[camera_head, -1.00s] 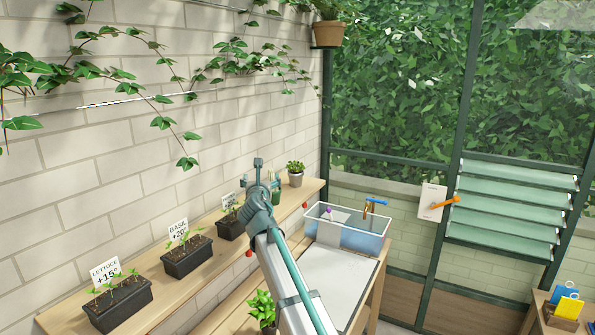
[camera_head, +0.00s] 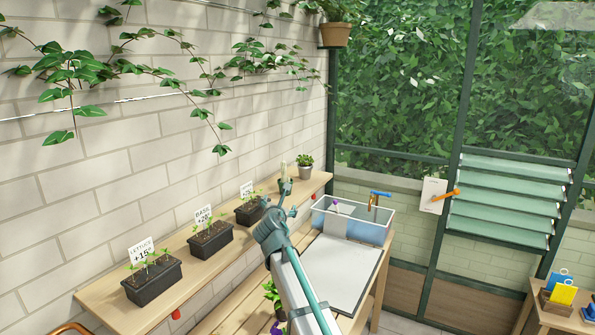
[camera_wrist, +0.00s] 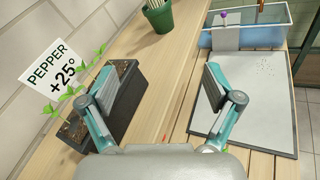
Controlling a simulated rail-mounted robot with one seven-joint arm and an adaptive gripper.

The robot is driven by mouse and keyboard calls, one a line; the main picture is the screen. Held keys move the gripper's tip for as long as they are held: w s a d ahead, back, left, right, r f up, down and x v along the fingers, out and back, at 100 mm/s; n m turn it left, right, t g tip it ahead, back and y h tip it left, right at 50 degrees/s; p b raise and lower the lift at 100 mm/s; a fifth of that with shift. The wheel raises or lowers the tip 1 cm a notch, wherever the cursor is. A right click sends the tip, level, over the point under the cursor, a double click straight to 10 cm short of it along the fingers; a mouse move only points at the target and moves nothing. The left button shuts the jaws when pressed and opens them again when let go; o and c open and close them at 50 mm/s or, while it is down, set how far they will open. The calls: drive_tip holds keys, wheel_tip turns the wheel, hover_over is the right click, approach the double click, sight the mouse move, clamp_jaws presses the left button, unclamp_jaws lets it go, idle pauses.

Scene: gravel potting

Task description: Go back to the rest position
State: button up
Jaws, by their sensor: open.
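My gripper (camera_head: 285,188) is at the end of my raised arm, over the wall-side bench, near the pepper planter. The right finger shows in front of the edge of the grey-white board (camera_wrist: 255,105).
Lettuce (camera_head: 152,284) and basil (camera_head: 211,241) planters stand along the bench (camera_head: 105,300). A clear bin (camera_head: 370,232) stands beyond the board. A green pot (camera_wrist: 158,20) holds pale sticks. A clipboard (camera_head: 431,197) hangs at the window. Brick wall bounds the left.

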drive_tip(key=s+d+f+m+g+h, duration=0.1)
drive_tip(key=s+d+f+m+g, duration=0.3)
drive_tip(key=s+d+f+m, duration=0.55)
drive_tip(key=s+d+f+m+g, duration=0.3)
drive_tip(key=s+d+f+m, duration=0.15)
drive_tip(key=f, duration=1.05)
drive_tip(key=s+d+f+m+g+h, duration=0.1)
drive_tip(key=s+d+f+m+g, duration=0.3)
drive_tip(key=s+d+f+m, duration=0.6)
drive_tip(key=s+a+f+m+g+y, duration=0.1)
drive_tip(key=s+f+m+g, duration=0.25)
drive_tip(key=s+f, duration=0.35)
drive_tip(key=s+f+m+g+y, duration=0.2)
drive_tip(key=s+f+m, duration=0.25)
drive_tip(key=s, duration=0.55)
drive_tip(key=s+f+g+b, duration=0.6)
drive_tip(key=s+f+b, duration=0.4)
drive_tip(key=s+f, duration=1.8)
drive_tip(key=shift+s+f, duration=0.3)
drive_tip(key=shift+s, duration=0.05)
drive_tip(key=shift+g, duration=0.25)
